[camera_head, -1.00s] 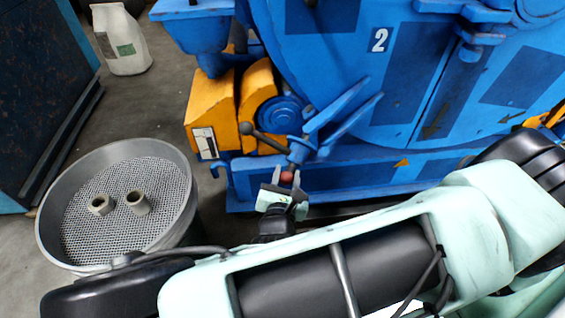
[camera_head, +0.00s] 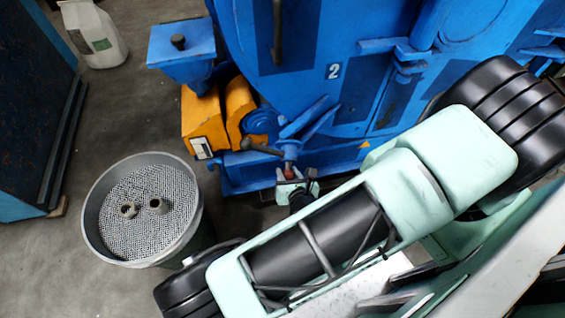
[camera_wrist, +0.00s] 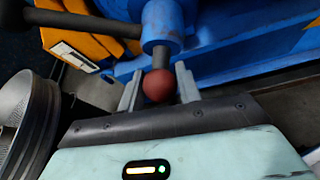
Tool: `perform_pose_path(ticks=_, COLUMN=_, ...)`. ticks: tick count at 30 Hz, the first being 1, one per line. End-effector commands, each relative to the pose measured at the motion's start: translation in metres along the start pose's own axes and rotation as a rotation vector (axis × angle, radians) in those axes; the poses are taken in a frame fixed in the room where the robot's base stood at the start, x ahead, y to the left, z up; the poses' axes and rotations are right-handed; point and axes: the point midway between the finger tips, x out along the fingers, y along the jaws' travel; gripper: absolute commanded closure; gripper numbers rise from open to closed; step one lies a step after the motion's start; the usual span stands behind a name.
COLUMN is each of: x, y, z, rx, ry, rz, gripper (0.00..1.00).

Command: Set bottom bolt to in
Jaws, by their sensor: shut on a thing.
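The bottom bolt (camera_wrist: 161,56) is a grey rod with a red ball knob (camera_wrist: 159,86), passing through a blue sleeve at the foot of the blue drum blaster (camera_head: 345,110). My gripper (camera_wrist: 158,88) has its two fingers on either side of the knob and is shut on it. In the head view my gripper (camera_head: 291,180) reaches the knob (camera_head: 288,172) at the machine's lower front edge. My arm hides part of the machine's lower right. How far the bolt sits in its sleeve is hard to tell.
A dark handle bar (camera_wrist: 82,22) crosses left of the bolt. Orange guards (camera_head: 205,122) stand left of it. A white jug (camera_head: 95,38) stands behind. Floor between bin and machine is clear.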

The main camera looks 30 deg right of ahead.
Motion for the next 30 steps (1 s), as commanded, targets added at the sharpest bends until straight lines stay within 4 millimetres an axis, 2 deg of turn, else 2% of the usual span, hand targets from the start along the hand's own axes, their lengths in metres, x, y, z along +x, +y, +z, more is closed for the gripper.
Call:
perform_pose_path(ticks=1, x=-0.007, y=-0.004, z=0.011, rx=-0.002, ry=0.003, rz=-0.007, gripper=1.0)
perform_pose_path(ticks=12, x=-0.023, y=-0.022, z=0.029, rx=-0.002, ry=-0.002, rz=-0.01, gripper=1.0)
perform_pose_path(ticks=22, x=-0.03, y=-0.036, z=0.042, rx=-0.003, ry=-0.007, rz=-0.011, gripper=1.0)
perform_pose_path(ticks=30, x=-0.031, y=-0.042, z=0.046, rx=-0.004, ry=-0.008, rz=-0.013, gripper=1.0)
